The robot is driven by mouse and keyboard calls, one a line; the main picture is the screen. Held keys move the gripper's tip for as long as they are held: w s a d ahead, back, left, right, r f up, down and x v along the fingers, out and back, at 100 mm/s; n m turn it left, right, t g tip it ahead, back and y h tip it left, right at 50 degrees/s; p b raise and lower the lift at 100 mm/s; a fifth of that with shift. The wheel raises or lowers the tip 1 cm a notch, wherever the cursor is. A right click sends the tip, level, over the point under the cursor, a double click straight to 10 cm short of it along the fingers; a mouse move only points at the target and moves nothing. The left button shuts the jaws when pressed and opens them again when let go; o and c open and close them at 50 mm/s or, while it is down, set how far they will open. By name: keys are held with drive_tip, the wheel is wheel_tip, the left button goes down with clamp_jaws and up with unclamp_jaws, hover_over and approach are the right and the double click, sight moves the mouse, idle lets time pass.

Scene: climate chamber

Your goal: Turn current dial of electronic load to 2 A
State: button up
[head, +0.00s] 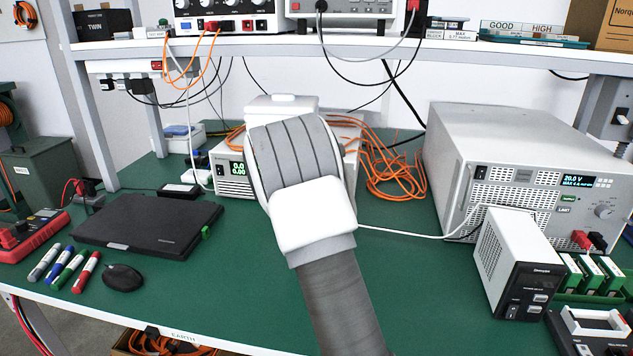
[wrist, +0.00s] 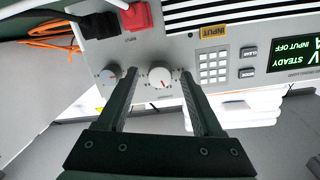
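The front panel of the electronic load (wrist: 215,40) fills the upper part of the wrist view, upside down. The fingers are apart, one on each side of the dial, with some gap showing. I cannot tell how near the tips are to the panel. A second knob (wrist: 112,75) is left of the left finger. The dial's small lettering is unreadable. In the head view my arm hides the gripper and dial.
Red and black plugs (wrist: 135,18) are close to the knobs. In the head view, a large grey power unit (head: 515,150) and small white box (head: 515,265) stand right. Orange cables (head: 395,170) lie behind. A black laptop (head: 150,225) is left.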

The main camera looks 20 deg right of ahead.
drive_tip(key=p+v, duration=0.3)
drive_tip(key=v, duration=1.4)
drive_tip(key=shift+a+p, duration=0.15)
drive_tip(key=shift+p, duration=0.2)
drive_tip(key=shift+s, duration=0.15)
